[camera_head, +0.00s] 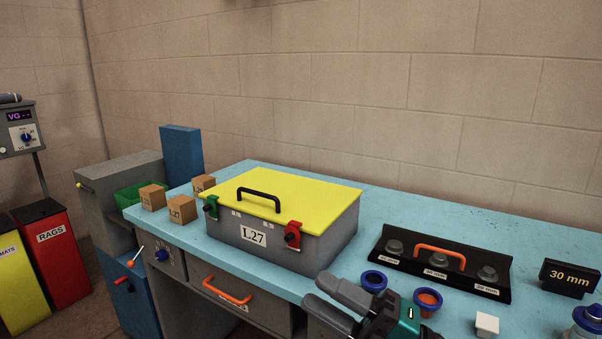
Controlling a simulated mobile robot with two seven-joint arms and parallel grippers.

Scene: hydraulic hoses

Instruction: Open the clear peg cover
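A black peg tray (391,262) lies on the right part of the blue bench, with several grey pegs in a row and white size labels along its front. An orange handle (440,252) arches over its middle. The clear cover itself is too faint to make out, so I cannot tell its exact position. My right gripper (318,289) is at the bottom centre, with its grey fingers apart and nothing between them. It is left of and nearer than the tray, not touching it. My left gripper is out of view.
A grey box with a yellow lid (290,198), marked L27, stands left of the tray. Blue rings (373,281), a white block (487,324) and a black "30 mm" sign (569,278) are near the tray. Cartons (182,209) sit at the bench's left end.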

